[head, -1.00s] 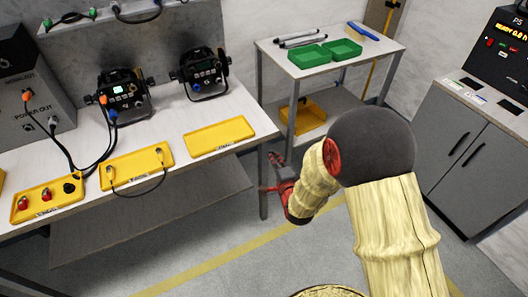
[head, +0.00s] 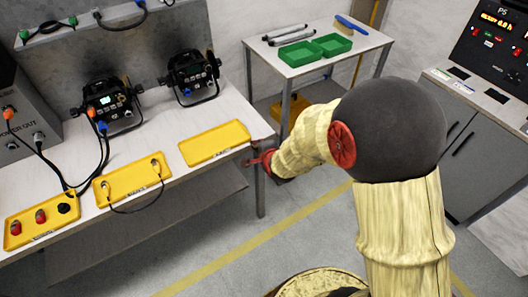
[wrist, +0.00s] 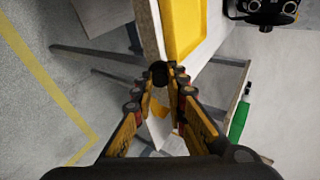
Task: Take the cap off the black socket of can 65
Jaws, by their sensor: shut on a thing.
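Two black par cans stand on the bench: the left can (head: 108,103) has a lit display and cables plugged in, and the right can (head: 191,76) has none that I can make out. I cannot read which is 65. My gripper (head: 252,162) is at the bench's front edge, by the right yellow tray (head: 215,144). In the wrist view my gripper (wrist: 167,74) is shut on a small round black thing, seemingly the cap (wrist: 158,72), close to the tray (wrist: 183,28). A can (wrist: 266,10) shows at the top right there, well apart from the fingers.
The middle yellow tray (head: 130,182) holds a short cable. The left yellow tray (head: 22,238) holds two red pieces and a black one. A side table (head: 285,64) with green bins (head: 331,45) stands behind my arm. The floor in front of the bench is clear.

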